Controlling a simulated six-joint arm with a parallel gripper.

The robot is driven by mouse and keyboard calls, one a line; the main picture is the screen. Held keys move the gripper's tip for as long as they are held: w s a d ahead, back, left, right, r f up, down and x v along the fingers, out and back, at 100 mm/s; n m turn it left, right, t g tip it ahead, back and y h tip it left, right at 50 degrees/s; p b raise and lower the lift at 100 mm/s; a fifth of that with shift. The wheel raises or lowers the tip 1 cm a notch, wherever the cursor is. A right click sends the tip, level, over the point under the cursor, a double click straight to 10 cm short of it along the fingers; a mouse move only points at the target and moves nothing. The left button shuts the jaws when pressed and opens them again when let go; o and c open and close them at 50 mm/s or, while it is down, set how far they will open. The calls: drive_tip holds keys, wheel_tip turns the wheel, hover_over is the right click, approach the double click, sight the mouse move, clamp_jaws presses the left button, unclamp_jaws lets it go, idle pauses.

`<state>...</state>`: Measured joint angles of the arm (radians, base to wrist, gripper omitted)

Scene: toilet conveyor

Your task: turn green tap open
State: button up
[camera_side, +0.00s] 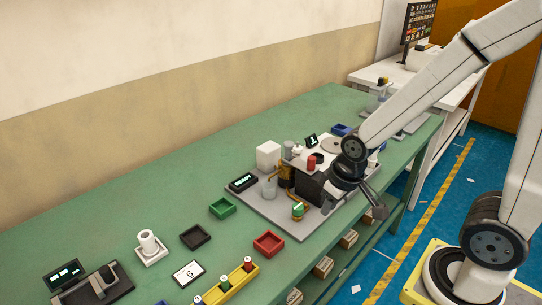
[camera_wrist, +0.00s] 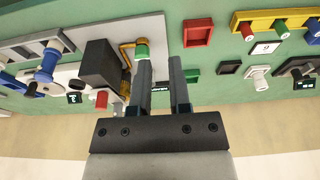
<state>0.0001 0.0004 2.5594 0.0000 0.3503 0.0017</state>
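The green tap (camera_side: 298,211) stands near the front edge of the grey base plate in the side view, with a green top on a brass-coloured body. In the wrist view the green tap (camera_wrist: 142,52) shows just beyond the tip of the left finger. My gripper (camera_wrist: 161,58) is open, with nothing between its two fingers. In the side view my gripper (camera_side: 353,207) hangs to the right of the tap, near the table's front edge, apart from it. The tap's lower part is partly hidden by the finger in the wrist view.
A red tray (camera_side: 268,244), a green tray (camera_side: 222,208) and a yellow rack (camera_side: 226,287) lie to the left.

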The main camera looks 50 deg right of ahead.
drive_tip(key=o, duration=0.7)
drive_tip(key=shift+w+d+m, duration=0.1)
drive_tip(key=shift+w+m, duration=0.2)
drive_tip(key=m+g, duration=0.2)
drive_tip(key=m, duration=1.1)
approach(298, 206)
drive_tip(key=shift+s+a+f, duration=0.25)
drive_tip(key=shift+s+f, duration=0.05)
drive_tip(key=shift+f, duration=0.1)
drive_tip(key=shift+w+d+f+m+g, duration=0.25)
drive_tip(key=shift+w+d+m+g, duration=0.1)
drive_tip(key=shift+w+m, duration=0.3)
drive_tip(key=shift+s, duration=0.1)
drive_tip(key=shift+f, duration=0.1)
drive_tip(key=shift+f, duration=3.85)
clamp_jaws()
